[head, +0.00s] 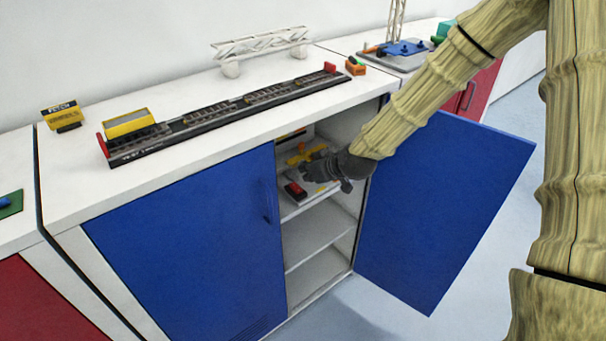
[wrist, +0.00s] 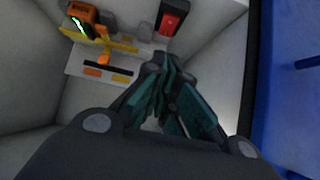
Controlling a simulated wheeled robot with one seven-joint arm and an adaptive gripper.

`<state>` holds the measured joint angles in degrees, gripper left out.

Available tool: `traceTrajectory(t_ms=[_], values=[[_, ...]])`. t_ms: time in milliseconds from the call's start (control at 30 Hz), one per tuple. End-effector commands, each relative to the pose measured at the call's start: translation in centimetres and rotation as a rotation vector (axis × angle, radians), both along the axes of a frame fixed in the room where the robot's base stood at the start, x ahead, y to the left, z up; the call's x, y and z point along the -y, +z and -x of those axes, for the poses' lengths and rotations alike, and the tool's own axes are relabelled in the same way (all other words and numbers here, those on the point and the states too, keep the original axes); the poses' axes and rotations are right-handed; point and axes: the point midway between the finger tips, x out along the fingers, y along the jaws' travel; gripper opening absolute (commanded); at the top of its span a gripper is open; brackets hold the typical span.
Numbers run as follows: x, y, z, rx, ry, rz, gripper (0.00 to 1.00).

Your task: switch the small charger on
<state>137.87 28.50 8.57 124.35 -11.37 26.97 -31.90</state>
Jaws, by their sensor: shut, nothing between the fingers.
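A small device with a red rocker in a dark frame (wrist: 173,17) sits on the cabinet's top shelf. It also shows in the head view (head: 295,190). Beside it is a light grey unit with yellow and orange parts (wrist: 110,43), holding an orange block with a green light (wrist: 82,18). I cannot tell for certain which of these is the small charger's switch. My gripper (head: 307,172) reaches into the cabinet from the right. In the wrist view my gripper (wrist: 163,65) is shut and empty, its tips just short of the red rocker.
The cabinet's right blue door (head: 440,210) stands open and its left blue door (head: 190,250) is closed. A lower shelf (head: 315,238) is empty. A model track (head: 225,115) and a white truss (head: 260,43) stand on the counter above.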

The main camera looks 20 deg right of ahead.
Motion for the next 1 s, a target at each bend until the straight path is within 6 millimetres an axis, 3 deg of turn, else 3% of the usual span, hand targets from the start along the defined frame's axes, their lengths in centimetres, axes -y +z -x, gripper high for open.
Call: traceTrajectory(t_ms=[400, 1000], values=[[1.3, 2.7, 3.3, 0.001, 0.0, 0.001, 0.0], [1.5, 3.0, 3.8, 0.002, -0.002, 0.001, 0.0]])
